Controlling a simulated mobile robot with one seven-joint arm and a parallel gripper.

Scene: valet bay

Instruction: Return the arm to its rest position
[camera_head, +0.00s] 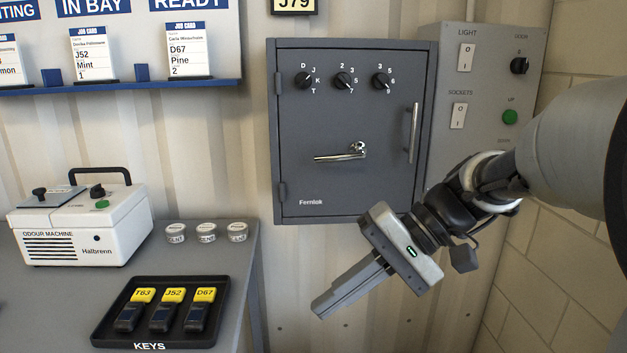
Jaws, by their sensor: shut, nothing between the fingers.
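My gripper (322,308) is at the lower middle of the head view, in front of the wall and below the grey key safe. Its two long fingers lie together, shut and empty, and point down to the left. It touches nothing that I can see. My arm comes in from the right edge and slopes down to the left.
The bench (240,245) at left bears a white odour machine (118,226), three small tins (206,233) and a black key tray (222,322).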

